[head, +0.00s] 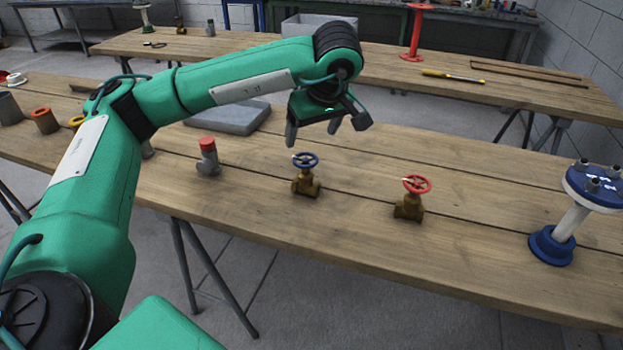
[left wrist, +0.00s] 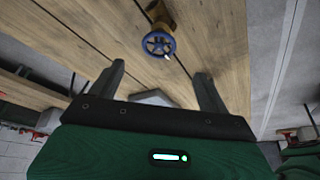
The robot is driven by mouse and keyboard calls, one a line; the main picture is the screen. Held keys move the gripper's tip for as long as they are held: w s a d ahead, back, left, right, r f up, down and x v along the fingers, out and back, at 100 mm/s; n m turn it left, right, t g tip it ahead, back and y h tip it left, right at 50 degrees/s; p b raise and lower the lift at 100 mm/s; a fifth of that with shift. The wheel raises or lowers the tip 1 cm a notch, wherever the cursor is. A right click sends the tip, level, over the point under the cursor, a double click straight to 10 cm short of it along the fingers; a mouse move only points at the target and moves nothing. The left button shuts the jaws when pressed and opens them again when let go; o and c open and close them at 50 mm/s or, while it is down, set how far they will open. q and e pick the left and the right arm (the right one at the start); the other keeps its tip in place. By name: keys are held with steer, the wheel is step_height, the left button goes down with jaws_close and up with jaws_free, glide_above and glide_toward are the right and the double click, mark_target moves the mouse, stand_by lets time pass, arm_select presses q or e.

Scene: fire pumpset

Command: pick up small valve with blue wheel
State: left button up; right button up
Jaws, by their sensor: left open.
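The small valve with the blue wheel (head: 305,180) stands upright on the near wooden table. Its body is brass and its round blue handwheel faces up. It also shows in the left wrist view (left wrist: 158,43), beyond the fingertips and between their lines. My left gripper (head: 325,134) is open and empty above the table, a little above and behind the valve in the head view. Its two fingers (left wrist: 160,80) are spread apart in the left wrist view and touch nothing. My right gripper is not in view.
A brass valve with a red wheel (head: 411,197) stands to the right. A grey fitting with a red top (head: 207,157) stands to the left. A blue flanged pipe piece (head: 566,215) is at the far right. A grey slab (head: 228,117) lies behind. The table between these is clear.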

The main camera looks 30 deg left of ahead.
mark_target(306, 158)
arm_select(q)
steer(key=x, duration=1.2)
steer(key=shift+d+f, duration=0.1)
steer(key=shift+f, duration=0.1)
steer(key=c, duration=1.7)
steer(key=shift+w, duration=0.1)
jaws_close()
steer(key=shift+r, duration=0.15)
